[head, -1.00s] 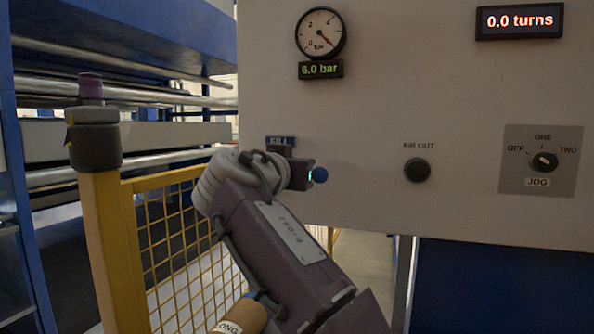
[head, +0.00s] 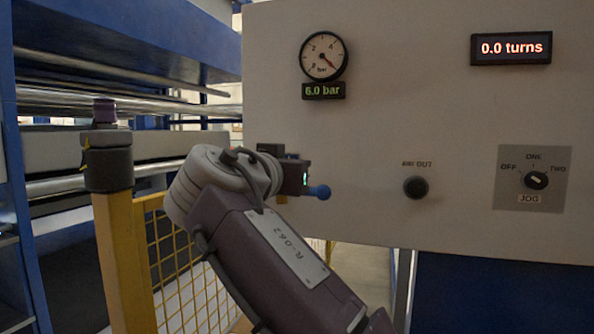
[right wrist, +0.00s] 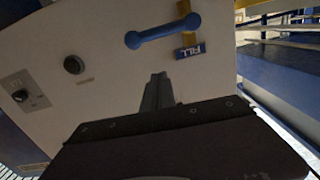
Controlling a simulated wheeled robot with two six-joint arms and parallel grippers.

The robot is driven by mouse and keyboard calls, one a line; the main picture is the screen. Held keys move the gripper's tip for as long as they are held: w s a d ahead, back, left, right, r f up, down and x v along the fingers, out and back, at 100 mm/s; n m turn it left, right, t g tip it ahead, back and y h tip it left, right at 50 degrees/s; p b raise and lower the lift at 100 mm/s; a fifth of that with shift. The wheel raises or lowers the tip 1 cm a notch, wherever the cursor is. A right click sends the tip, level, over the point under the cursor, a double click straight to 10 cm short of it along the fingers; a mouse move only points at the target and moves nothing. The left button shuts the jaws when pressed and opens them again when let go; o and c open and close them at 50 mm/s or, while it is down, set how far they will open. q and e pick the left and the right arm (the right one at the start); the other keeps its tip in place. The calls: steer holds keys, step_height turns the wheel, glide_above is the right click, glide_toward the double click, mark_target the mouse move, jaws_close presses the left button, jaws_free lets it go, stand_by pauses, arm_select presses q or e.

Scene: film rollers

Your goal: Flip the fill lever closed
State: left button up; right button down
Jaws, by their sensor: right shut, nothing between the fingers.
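The fill lever is a blue bar with rounded ends (right wrist: 163,31) at the top of the right wrist view. My right gripper (right wrist: 160,78) is shut and empty. Its fingertips are below the lever in the wrist view, apart from it. In the head view the fingers are hidden behind my wrist. My left gripper is not in view.
The pale panel carries a gauge (head: 323,57) reading 6.0 bar, an AIR OUT button (head: 416,187), a JOG switch (head: 535,180) and a display (head: 511,48) reading 0.0 turns. A yellow post (head: 124,255) and mesh fence (head: 190,275) stand at left. The panel between button and switch is clear.

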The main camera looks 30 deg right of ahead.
steer(key=v, duration=0.4)
stand_by(0.4)
